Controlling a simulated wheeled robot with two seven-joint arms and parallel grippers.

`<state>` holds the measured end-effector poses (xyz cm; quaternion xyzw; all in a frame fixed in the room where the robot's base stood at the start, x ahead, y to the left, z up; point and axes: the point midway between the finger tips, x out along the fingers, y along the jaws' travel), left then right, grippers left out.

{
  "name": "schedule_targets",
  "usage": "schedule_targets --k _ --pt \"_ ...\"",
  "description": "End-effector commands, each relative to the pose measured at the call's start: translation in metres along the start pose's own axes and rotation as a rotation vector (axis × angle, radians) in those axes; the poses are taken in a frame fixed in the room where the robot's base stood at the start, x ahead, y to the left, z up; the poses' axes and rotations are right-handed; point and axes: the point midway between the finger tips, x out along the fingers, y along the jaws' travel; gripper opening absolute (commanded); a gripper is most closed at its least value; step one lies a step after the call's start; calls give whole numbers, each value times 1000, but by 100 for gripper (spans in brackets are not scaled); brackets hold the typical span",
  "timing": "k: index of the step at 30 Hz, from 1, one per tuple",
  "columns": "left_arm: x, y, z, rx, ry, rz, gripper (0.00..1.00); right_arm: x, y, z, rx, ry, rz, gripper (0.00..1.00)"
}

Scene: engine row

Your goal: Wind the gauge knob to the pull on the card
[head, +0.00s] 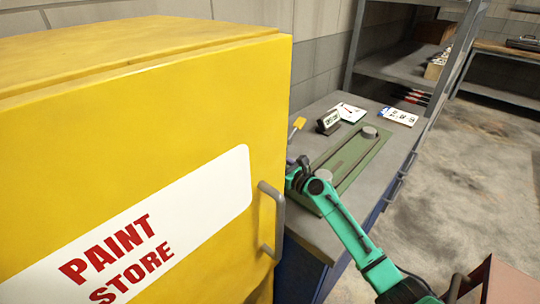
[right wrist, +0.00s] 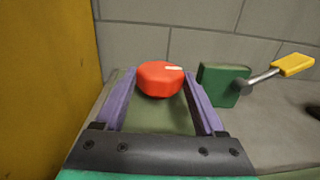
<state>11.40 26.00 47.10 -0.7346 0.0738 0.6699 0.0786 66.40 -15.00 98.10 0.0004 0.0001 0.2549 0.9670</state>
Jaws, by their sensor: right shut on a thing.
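In the right wrist view a red knob (right wrist: 158,78) with a white mark on its top stands between the purple fingers of my right gripper (right wrist: 158,88), which is shut on it. In the head view my right gripper (head: 297,172) is at the bench's near left, partly behind the yellow cabinet, and the knob is hidden. A white card with dark print (head: 398,116) lies at the bench's far end. A small dark display (head: 328,121) stands left of it; its reading is too small to tell. My left gripper is not in view.
The yellow paint cabinet (head: 130,120) fills the left, its handle (head: 272,215) facing the bench. On the bench are a green plate (head: 372,152) with a grey puck (head: 370,132), a sheet with a red mark (head: 348,112), and a yellow-handled lever (right wrist: 290,66) on a green block (right wrist: 222,84).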

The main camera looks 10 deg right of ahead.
Motion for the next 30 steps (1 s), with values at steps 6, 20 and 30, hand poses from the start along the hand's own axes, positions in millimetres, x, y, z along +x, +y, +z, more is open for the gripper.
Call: schedule_targets --k 6,20,30 --pt "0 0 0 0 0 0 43 0 0 0 -1 -1 1 100" --pt "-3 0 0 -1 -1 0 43 -40 0 -2 -1 4 2 100" --pt "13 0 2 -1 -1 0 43 -131 0 -5 0 2 1 100"
